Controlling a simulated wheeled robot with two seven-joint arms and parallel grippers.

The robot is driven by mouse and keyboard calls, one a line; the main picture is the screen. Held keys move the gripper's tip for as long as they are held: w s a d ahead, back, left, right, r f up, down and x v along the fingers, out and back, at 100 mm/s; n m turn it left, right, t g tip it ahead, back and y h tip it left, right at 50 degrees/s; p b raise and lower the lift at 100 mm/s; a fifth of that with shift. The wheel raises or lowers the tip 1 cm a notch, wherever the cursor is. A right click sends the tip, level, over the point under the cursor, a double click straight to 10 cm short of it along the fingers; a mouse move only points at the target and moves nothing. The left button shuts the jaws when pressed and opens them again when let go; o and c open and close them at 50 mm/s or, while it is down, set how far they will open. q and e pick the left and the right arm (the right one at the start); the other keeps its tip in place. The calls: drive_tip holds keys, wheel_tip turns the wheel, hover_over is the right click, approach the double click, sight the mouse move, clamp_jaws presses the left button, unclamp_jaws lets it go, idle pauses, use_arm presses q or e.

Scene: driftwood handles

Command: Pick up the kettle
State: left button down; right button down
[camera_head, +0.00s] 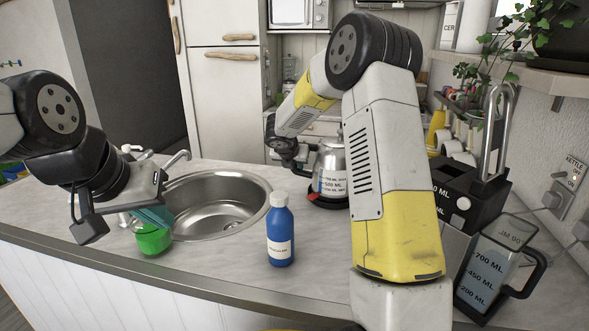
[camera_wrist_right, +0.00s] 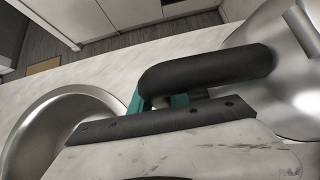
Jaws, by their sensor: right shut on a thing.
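The kettle (camera_head: 332,158) is silver metal with a dark measuring window. It stands upright at the back of the counter, right of the sink, on or just over a dark round base (camera_head: 328,202); I cannot tell if they touch. My right gripper (camera_head: 303,160) reaches it from its left side. In the right wrist view, the teal fingers of my right gripper (camera_wrist_right: 160,101) are shut on the black kettle handle (camera_wrist_right: 205,73), with the metal body (camera_wrist_right: 292,85) at right. My left gripper (camera_head: 153,214) hangs over the front left counter; its finger gap is unclear.
A green cup (camera_head: 153,240) is right below my left gripper. A blue bottle (camera_head: 280,238) stands mid-counter beside the steel sink (camera_head: 215,205). A measuring jug (camera_head: 492,272) and a black appliance (camera_head: 465,190) stand at right. Bare counter (camera_head: 215,262) lies in front of the sink.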

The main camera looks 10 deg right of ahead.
drive_tip(key=shift+r, duration=0.25)
